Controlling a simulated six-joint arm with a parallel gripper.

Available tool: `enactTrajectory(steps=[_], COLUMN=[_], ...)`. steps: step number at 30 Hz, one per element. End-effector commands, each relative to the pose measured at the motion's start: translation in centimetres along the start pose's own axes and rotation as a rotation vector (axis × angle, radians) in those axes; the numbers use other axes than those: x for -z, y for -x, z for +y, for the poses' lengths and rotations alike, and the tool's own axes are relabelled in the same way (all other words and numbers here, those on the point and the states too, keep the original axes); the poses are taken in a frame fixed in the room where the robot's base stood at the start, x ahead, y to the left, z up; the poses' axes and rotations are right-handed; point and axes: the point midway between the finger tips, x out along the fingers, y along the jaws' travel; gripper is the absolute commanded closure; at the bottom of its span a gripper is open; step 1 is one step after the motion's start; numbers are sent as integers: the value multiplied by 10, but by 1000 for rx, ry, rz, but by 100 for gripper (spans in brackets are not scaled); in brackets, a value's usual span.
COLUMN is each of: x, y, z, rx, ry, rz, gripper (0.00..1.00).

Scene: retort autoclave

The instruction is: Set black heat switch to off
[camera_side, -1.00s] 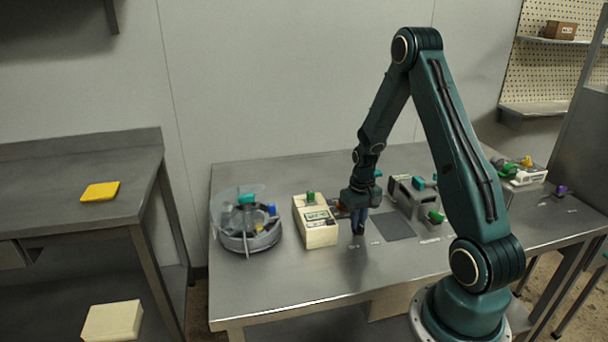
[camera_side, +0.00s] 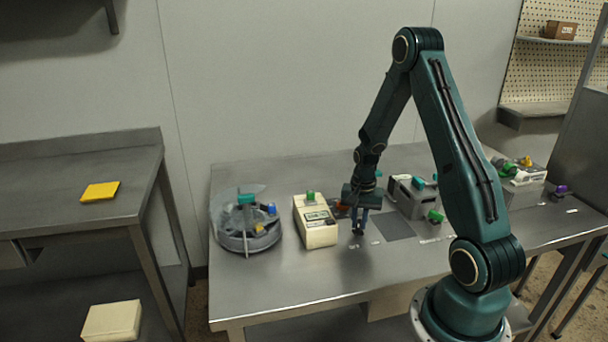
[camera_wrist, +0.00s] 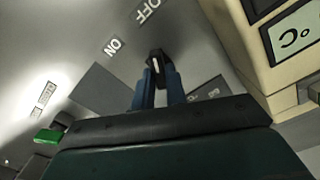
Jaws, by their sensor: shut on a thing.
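The black heat switch (camera_wrist: 156,62) is a small black knob with a white line on its top, in the wrist view. An ON label (camera_wrist: 115,47) lies to its upper left and an OFF label (camera_wrist: 148,11) above it. The white line points up the picture, roughly between the labels; I cannot tell the exact setting. My gripper (camera_wrist: 158,82) has its two blue fingers shut on the knob. In the side view my gripper (camera_side: 359,228) reaches down to the bench top, and the black knob shows small and dark between its fingertips.
A cream box with a display (camera_side: 318,224) stands close left of my gripper. A round grey device with a clear lid (camera_side: 247,238) is farther left. A dark flat plate (camera_side: 396,226) and a grey device with green parts (camera_side: 410,198) are to the right.

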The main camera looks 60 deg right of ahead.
Motion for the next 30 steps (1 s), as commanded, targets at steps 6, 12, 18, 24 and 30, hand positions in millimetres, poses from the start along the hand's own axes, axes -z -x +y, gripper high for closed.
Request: enactTrajectory(steps=[6, 12, 18, 24, 30], x=[0, 0, 0, 0, 1], y=[1, 1, 0, 0, 6], z=[0, 0, 0, 0, 0], rx=[1, 1, 0, 0, 1], ry=[-10, -10, -8, -7, -7], rz=[1, 1, 1, 1, 2], gripper=[100, 82, 65, 65, 65])
